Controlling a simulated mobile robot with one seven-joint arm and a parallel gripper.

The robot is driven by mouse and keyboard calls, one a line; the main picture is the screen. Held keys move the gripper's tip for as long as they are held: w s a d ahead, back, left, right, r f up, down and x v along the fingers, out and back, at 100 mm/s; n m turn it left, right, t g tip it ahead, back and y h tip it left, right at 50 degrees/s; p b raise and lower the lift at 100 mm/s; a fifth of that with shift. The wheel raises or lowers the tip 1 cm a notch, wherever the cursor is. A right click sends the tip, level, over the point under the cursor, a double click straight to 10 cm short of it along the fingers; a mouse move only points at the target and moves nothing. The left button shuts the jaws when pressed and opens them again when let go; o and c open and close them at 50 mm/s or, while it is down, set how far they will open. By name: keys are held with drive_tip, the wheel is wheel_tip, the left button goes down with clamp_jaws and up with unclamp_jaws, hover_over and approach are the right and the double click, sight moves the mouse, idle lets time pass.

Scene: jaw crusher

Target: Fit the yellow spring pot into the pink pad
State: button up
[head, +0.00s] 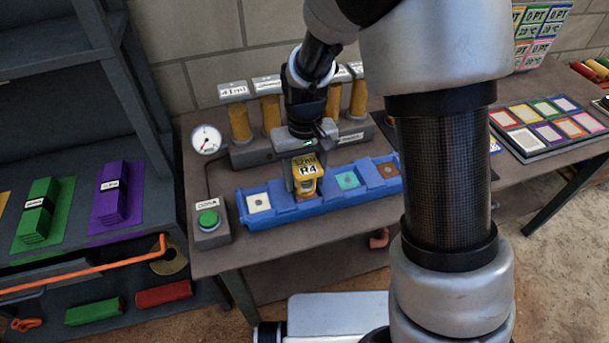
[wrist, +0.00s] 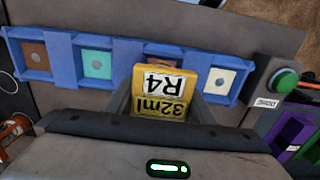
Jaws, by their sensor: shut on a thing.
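The yellow spring pot (head: 306,186), labelled R4 and 32ml, is held upright over the blue tray (head: 268,221). My gripper (head: 305,172) is shut on it. In the wrist view the pot (wrist: 163,88) sits between my two fingers (wrist: 163,104). The tray (wrist: 209,52) has a row of square pads. The pad (wrist: 165,63) at the pot is mostly hidden by it; the visible strip looks reddish-brown, and I cannot tell if it is the pink one. I cannot tell whether the pot touches it.
A cream pad (head: 258,202), a teal pad (head: 347,181) and a brown pad (head: 387,170) show in the tray. A green button box (head: 210,223) stands at its left. Behind is a rack with yellow cylinders (head: 239,122) and a gauge (head: 207,139). A shelf (head: 60,78) stands left.

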drive_tip(key=shift+f, duration=0.2)
drive_tip(key=o, duration=1.2)
drive_tip(key=shift+o, duration=0.2)
wheel_tip(320, 180, up, 12)
drive_tip(key=shift+f+p, duration=0.1)
drive_tip(key=shift+p, duration=0.45)
drive_tip(key=shift+r, duration=0.5)
drive_tip(key=s+d+r+m+t, duration=0.1)
drive_tip(key=s+d+r+t, duration=0.1)
drive_tip(key=s+d+r, duration=0.4)
drive_tip(key=s+d+r+m+t, duration=0.2)
drive_tip(key=s+d+r, duration=0.4)
drive_tip(key=s, duration=0.4)
drive_tip(key=shift+s+d+t, duration=0.25)
drive_tip(key=shift+s+t, duration=0.05)
drive_tip(key=shift+t, duration=0.5)
